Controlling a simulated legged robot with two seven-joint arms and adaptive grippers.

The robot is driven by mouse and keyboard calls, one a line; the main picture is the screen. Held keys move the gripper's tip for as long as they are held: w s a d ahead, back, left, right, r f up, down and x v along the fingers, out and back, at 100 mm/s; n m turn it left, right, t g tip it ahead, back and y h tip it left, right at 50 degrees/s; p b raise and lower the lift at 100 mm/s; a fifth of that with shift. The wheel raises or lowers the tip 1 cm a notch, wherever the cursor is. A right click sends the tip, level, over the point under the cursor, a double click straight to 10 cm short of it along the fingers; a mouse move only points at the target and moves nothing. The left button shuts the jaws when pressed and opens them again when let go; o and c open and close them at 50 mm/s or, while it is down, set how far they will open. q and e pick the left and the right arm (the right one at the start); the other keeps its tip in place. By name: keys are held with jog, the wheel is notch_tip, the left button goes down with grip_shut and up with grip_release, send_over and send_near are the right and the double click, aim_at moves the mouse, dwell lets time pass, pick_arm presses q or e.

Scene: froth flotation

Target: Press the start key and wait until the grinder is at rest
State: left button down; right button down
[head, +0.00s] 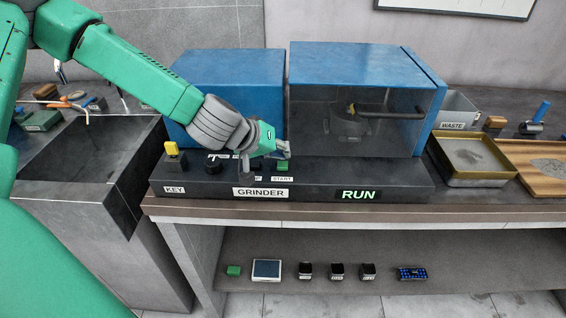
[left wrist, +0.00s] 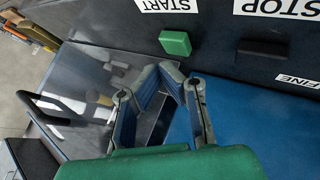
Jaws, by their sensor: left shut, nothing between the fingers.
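The grinder (head: 368,88) is a blue machine with a clear front cover, a bowl inside and a dark handle. Its dark front panel (head: 215,188) has the label GRINDER, a yellow-topped key (head: 172,149) at the left and a lit display (head: 358,195) reading RUN. The green start key (head: 283,166) is on the panel above the START label; it also shows in the left wrist view (left wrist: 175,43). My left gripper (head: 285,150) is shut and empty, just above the start key in the head view and apart from it in the wrist view. My right gripper is out of view.
A dark sink (head: 85,165) is at the left. A WASTE bin (head: 460,106), a brass-rimmed tray (head: 468,180) and a wooden board (head: 538,187) stand right of the grinder. Several small items lie on the shelf (head: 330,245) below.

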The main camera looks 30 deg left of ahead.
aim_at(282, 165)
pick_arm(q)
jog(key=shift+r+p, duration=2.3)
jog(key=shift+r, duration=0.25)
jog(key=shift+f, duration=0.1)
